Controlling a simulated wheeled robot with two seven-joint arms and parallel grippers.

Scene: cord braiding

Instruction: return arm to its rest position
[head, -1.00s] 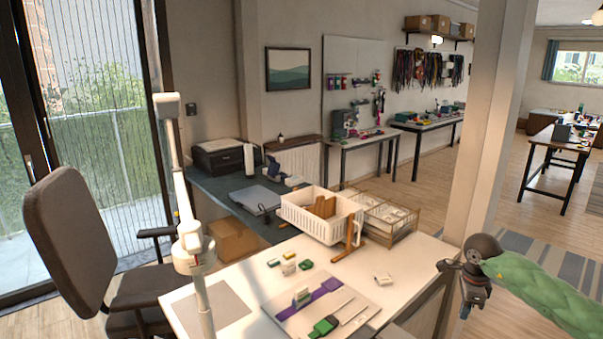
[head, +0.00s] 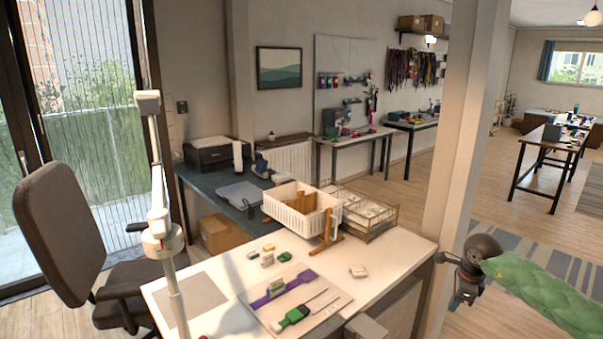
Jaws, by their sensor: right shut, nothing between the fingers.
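My right arm, in a green quilted sleeve (head: 545,290), comes in from the right edge. My right gripper (head: 464,298) hangs at its dark wrist, pointing down, beside the right end of the white table (head: 390,262). It is shut and empty, apart from the table and everything on it. My left gripper is out of view.
On the table lie a board (head: 325,312) with a purple strip (head: 262,299) and a green-handled tool (head: 293,316), several small blocks, a white basket (head: 288,212) and a wire tray (head: 372,224). A pillar (head: 458,130) rises behind my gripper.

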